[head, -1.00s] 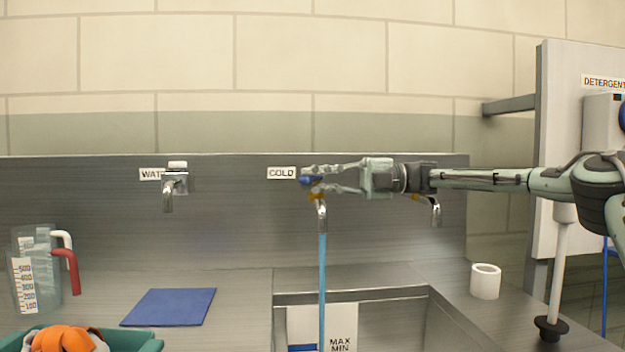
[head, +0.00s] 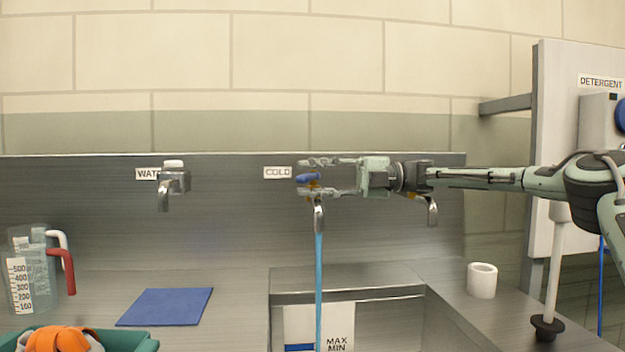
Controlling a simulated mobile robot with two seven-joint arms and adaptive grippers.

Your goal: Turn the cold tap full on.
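The cold tap (head: 319,216) is on the steel back panel beside the COLD label (head: 278,172). Its blue handle (head: 307,178) lies roughly level, with a brass-coloured part just below it. A blue stream of water (head: 319,285) runs straight down from its spout into the sink. My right gripper (head: 304,178) reaches in from the right. Its fingers are apart, one above and one below the blue handle, with a gap visible around the handle. My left gripper is not in view.
A tap labelled WATER (head: 170,185) is to the left. Another spout (head: 431,211) sits behind my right arm. The sink (head: 380,300) holds a MAX/MIN sign. Jugs (head: 35,270), a blue mat (head: 165,307), a teal bin (head: 145,343) and a white cup (head: 482,281) stand on the counter.

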